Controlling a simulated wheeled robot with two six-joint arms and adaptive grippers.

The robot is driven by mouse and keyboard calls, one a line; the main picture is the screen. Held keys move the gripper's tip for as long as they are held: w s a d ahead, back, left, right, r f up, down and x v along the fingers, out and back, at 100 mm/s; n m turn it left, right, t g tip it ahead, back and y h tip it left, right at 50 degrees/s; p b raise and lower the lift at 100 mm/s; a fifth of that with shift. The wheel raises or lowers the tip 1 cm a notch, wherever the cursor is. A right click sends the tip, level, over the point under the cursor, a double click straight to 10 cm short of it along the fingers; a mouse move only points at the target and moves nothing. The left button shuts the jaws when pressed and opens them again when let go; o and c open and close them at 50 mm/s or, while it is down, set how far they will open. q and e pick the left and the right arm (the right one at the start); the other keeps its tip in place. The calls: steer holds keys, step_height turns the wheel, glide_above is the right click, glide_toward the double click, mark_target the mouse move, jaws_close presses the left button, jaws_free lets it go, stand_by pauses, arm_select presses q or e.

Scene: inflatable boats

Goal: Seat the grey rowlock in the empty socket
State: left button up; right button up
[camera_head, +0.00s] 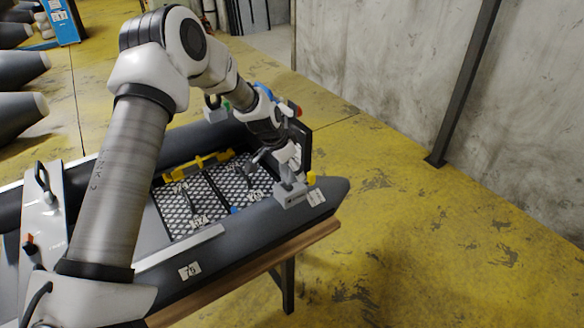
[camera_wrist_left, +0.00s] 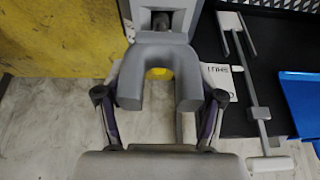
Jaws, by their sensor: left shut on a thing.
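The grey rowlock (camera_wrist_left: 158,58) is a U-shaped fork between the two fingers of my left gripper (camera_wrist_left: 158,103), which is shut on it. In the head view my left gripper (camera_head: 290,166) is above the near tube of the dark inflatable boat, close over a grey socket block (camera_head: 290,194). In the wrist view a grey block (camera_wrist_left: 138,14) with a dark opening lies right against the rowlock's closed end. I cannot tell whether the rowlock's pin is inside the opening. My right gripper is not in view.
The boat (camera_head: 262,216) rests on a wooden bench (camera_head: 240,277). Its floor holds black mesh trays (camera_head: 185,205) with labelled items. Another grey block with a dark fitting (camera_head: 215,112) sits on the far tube. The yellow floor at right is clear.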

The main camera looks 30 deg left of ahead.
mark_target(290, 194)
arm_select(q)
steer(key=shift+f+b, duration=1.4)
steer(key=shift+f, duration=0.05)
stand_by(0.4)
steer(key=o, duration=1.3)
steer(key=shift+r, duration=0.1)
